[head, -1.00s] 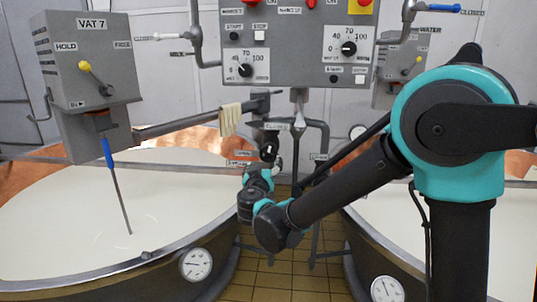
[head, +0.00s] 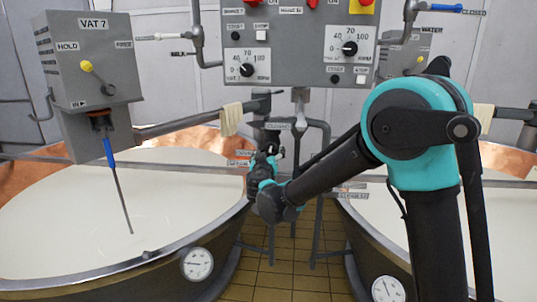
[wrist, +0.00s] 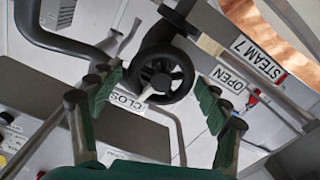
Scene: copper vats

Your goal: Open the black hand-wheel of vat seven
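The black hand-wheel (wrist: 162,76) is a small spoked wheel on a dark pipe in the wrist view, with a white pointer at its lower left. A "STEAM 7" label (wrist: 257,58) is at its upper right, with an "OPEN" label (wrist: 228,79) beside the wheel. A "CLOSED" label (wrist: 127,104) lies at lower left, partly hidden by a finger. My gripper (wrist: 157,90) is open, its green-padded fingers on either side of the wheel's lower part in the picture. I cannot tell whether they touch it. In the head view my gripper (head: 268,160) is by the pipework between the vats, with the wheel largely hidden.
The vat seven (head: 60,275) full of white liquid stands left, another vat (head: 365,245) right. A grey control panel (head: 297,75) hangs above the gap. A stirrer box (head: 85,65) marked VAT 7 and a cloth (head: 230,119) on a bar are at left. Tiled floor (head: 285,272) shows between.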

